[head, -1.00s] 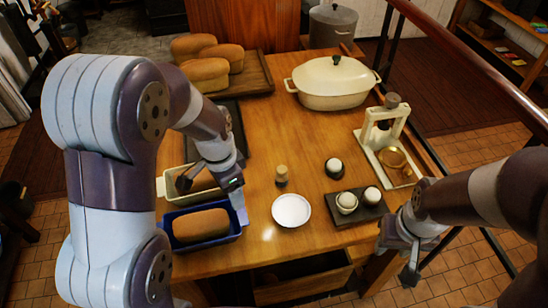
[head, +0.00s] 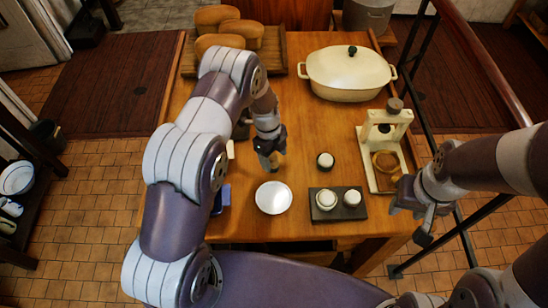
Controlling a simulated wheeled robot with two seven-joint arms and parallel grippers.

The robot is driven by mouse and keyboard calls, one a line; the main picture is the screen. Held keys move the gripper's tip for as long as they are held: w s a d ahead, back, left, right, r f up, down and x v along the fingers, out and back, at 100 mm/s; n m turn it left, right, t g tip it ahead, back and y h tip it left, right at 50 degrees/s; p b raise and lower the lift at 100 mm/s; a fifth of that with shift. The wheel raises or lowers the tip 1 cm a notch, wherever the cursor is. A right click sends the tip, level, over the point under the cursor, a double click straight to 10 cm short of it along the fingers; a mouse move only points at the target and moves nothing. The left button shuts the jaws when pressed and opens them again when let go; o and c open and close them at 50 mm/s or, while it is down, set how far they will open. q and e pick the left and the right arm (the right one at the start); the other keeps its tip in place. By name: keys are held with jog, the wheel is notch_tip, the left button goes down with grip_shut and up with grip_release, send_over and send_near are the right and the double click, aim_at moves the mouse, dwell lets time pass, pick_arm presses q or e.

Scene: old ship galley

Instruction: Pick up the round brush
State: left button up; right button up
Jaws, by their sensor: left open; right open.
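The round brush (head: 274,160) is a small tan, upright piece on the wooden table, just behind the white plate. It is partly hidden by my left gripper (head: 270,157). My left gripper points down over it and is open; I cannot tell whether both fingers are around the brush or only above it. My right gripper (head: 420,229) is open and empty, off the table's right edge, near the dark tray.
A white plate (head: 273,198) lies just in front of the brush. Bread loaves (head: 220,42) sit on a board behind.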

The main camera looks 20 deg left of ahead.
pick_arm(q)
jog(key=shift+f, duration=0.4)
jog(key=shift+s+a+f, duration=0.15)
jog(key=shift+a+f, duration=0.05)
jog(key=shift+d, duration=0.15)
jog(key=c, duration=1.1)
pick_arm(e)
jog(key=shift+s+a+r, duration=0.15)
jog(key=shift+a+r, duration=0.05)
jog(key=shift+r, duration=0.05)
pick_arm(q)
jog(key=shift+r, duration=0.1)
